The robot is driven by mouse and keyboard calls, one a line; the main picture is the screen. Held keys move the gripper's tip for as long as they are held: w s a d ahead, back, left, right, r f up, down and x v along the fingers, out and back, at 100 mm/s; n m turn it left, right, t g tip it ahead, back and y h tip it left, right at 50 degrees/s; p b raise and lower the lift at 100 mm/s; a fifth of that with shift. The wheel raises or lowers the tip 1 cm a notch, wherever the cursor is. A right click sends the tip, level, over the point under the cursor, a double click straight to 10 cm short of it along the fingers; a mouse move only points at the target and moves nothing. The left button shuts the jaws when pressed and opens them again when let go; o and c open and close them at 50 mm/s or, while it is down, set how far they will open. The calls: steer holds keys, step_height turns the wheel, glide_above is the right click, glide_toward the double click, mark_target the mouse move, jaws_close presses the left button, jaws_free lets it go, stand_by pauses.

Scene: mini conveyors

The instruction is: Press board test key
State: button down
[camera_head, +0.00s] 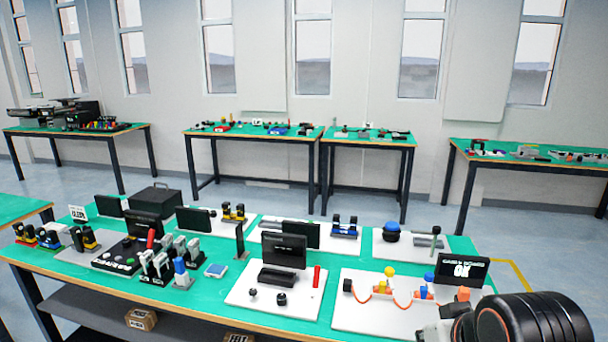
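A white board (350,316) near the right end of the front table carries several coloured parts. I cannot tell which part is the test key. My dark arm with an orange ring covers the lower right corner, in front of the board's right end. My gripper's fingers do not show.
Left of it, another white board (240,297) holds a black screen (284,250), small black knobs and a red handle (317,276). Levers, control panels and screens crowd the left half of the green front table (200,305). Other tables stand along the back wall, with open floor between.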

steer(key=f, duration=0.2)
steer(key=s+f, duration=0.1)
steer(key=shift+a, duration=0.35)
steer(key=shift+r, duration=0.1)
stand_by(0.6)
